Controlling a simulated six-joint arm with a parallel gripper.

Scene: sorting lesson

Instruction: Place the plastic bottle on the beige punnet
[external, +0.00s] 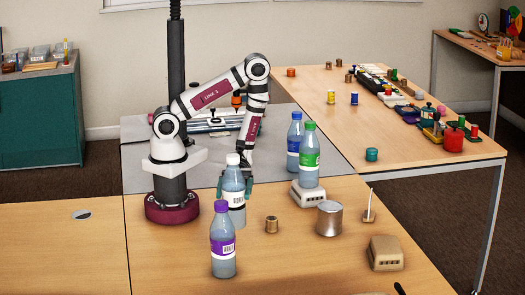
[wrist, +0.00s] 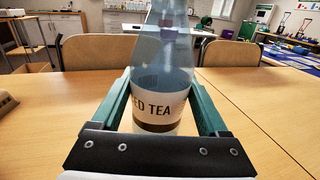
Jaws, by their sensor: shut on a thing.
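My gripper (external: 234,187) is shut on a clear plastic bottle (external: 235,205) with a white cap and white label. The bottle is upright; whether its base touches the table is unclear. In the wrist view the bottle (wrist: 158,112) is between the two green fingers, its label partly reading "ED TEA". A purple-capped bottle (external: 222,245) stands in front of my gripper.
A blue-capped bottle (external: 294,143) stands behind the punnet. A spike on a small base (external: 369,207) stands further right. The table's left part is mostly clear.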

